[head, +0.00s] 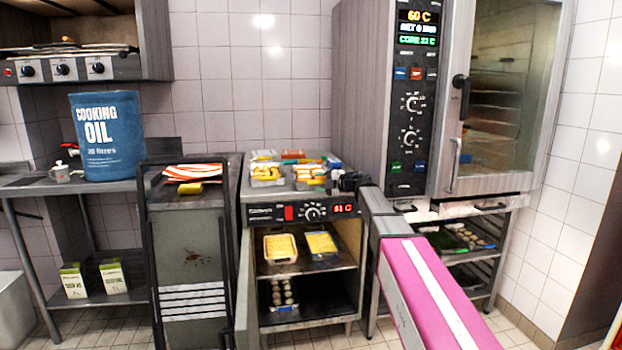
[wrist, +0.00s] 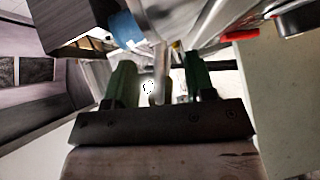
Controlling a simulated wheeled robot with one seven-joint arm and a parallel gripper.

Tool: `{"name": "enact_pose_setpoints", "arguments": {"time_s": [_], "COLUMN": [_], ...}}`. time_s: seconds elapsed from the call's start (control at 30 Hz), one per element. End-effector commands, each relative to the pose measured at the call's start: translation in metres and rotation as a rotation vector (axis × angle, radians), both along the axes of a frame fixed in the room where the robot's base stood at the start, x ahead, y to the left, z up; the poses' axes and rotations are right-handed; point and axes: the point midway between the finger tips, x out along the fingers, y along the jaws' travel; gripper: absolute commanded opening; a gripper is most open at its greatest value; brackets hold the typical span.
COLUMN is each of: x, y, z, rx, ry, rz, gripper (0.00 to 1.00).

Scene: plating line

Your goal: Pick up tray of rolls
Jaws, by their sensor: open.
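A small dark tray of rolls (head: 284,308) sits in the lower compartment of the open cabinet, with several round, pale brown rolls (head: 283,290) in it. It is small and dim in the head view, and I cannot make it out in the wrist view. My gripper (head: 350,182) is above the cabinet's right side, by its top edge, well above and to the right of the rolls. In the wrist view my gripper (wrist: 160,80) shows two green fingers spread apart with no held object visible between them.
The cabinet (head: 262,215) has its door (head: 245,285) swung open on the left. Two pans of yellow food (head: 281,248) (head: 321,244) fill its upper shelf. Several filled containers (head: 290,170) crowd its top. A tall oven (head: 460,90) stands right, a dark cart (head: 190,250) left.

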Motion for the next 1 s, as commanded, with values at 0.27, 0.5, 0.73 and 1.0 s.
{"name": "enact_pose_setpoints", "arguments": {"time_s": [0.27, 0.5, 0.73, 1.0], "x": [-0.001, -0.001, 0.000, -0.003], "y": [0.000, 0.000, 0.000, 0.002], "z": [0.000, 0.001, 0.008, 0.045], "rx": [0.000, 0.001, 0.001, 0.001], "ry": [0.000, -0.002, -0.002, -0.004], "rz": [0.000, 0.000, 0.000, 0.001], "gripper": [0.04, 0.00, 0.00, 0.00]}}
